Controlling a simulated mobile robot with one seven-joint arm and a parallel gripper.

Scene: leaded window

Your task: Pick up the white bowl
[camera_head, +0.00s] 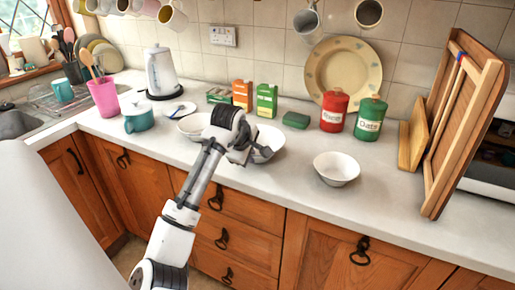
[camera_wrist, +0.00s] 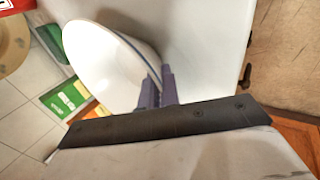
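A white bowl (camera_head: 268,146) is beside my gripper on the counter, partly hidden behind it in the head view. In the wrist view the white bowl (camera_wrist: 105,62) is large and looks tilted, with a thin blue line near its rim. My gripper (camera_head: 248,154) is at the bowl's near edge. In the wrist view my gripper's two fingers (camera_wrist: 160,88) are close together, with the bowl's wall between them. Whether the bowl's base touches the counter is hidden.
Another white bowl (camera_head: 336,169) stands to the right, and a shallow white dish (camera_head: 192,127) to the left. Behind are a green box (camera_head: 266,101), an orange box (camera_head: 242,95), a red tin (camera_head: 334,111) and a green tin (camera_head: 369,119). Wooden boards (camera_head: 463,120) lean at right.

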